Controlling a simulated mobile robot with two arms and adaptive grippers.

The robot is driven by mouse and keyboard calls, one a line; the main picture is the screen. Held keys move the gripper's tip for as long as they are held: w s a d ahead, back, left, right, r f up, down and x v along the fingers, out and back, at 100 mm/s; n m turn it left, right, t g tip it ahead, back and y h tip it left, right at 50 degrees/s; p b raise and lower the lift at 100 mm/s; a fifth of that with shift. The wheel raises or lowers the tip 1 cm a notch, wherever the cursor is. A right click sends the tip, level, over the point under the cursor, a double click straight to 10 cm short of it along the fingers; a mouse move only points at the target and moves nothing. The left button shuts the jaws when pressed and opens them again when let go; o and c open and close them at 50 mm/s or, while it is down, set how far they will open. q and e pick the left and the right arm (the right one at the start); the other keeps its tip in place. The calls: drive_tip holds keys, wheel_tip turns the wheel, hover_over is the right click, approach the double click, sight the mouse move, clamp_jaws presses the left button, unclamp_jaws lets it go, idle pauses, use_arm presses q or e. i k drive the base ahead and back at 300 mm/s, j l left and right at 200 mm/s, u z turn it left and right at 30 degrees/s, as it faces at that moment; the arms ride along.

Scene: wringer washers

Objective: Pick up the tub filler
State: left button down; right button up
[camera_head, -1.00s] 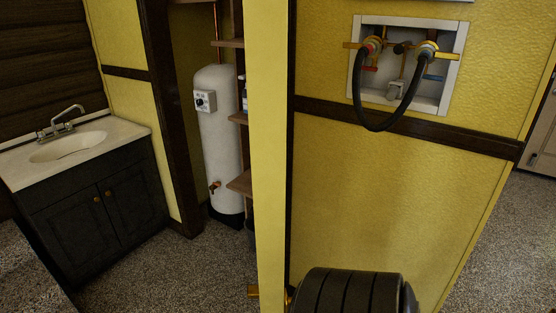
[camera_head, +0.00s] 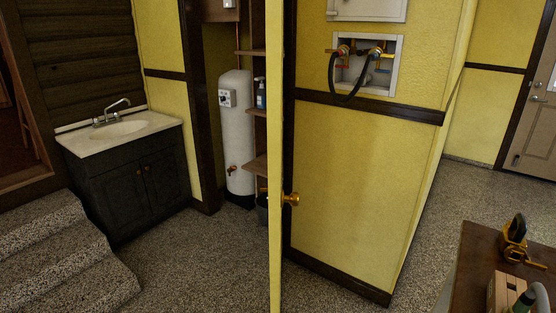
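A black hose (camera_head: 351,82) hangs in a curved loop at a white recessed wall box (camera_head: 396,66) on the yellow wall. Its ends run up to brass valves with red and blue parts. A chrome faucet (camera_head: 112,112) stands on the white sink at the left. I cannot tell for certain which of these is the tub filler; the hose loop at the wall box may be it. Neither of my grippers is in view.
A yellow door edge (camera_head: 275,150) with a brass knob (camera_head: 291,199) stands mid-view. A water heater (camera_head: 237,135) is behind it. Carpeted steps (camera_head: 55,255) are lower left. A brown table (camera_head: 484,252) with a black-and-gold object (camera_head: 515,240) is lower right. Speckled floor between is clear.

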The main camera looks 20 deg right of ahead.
sight(513, 242)
drive_tip(key=k+l+z, duration=0.5)
drive_tip(key=l, duration=0.4)
drive_tip(key=z, duration=1.35)
drive_tip(key=l+u, duration=0.1)
drive_tip(key=u, duration=0.2)
drive_tip(key=l+u, duration=0.15)
drive_tip(key=u, duration=0.15)
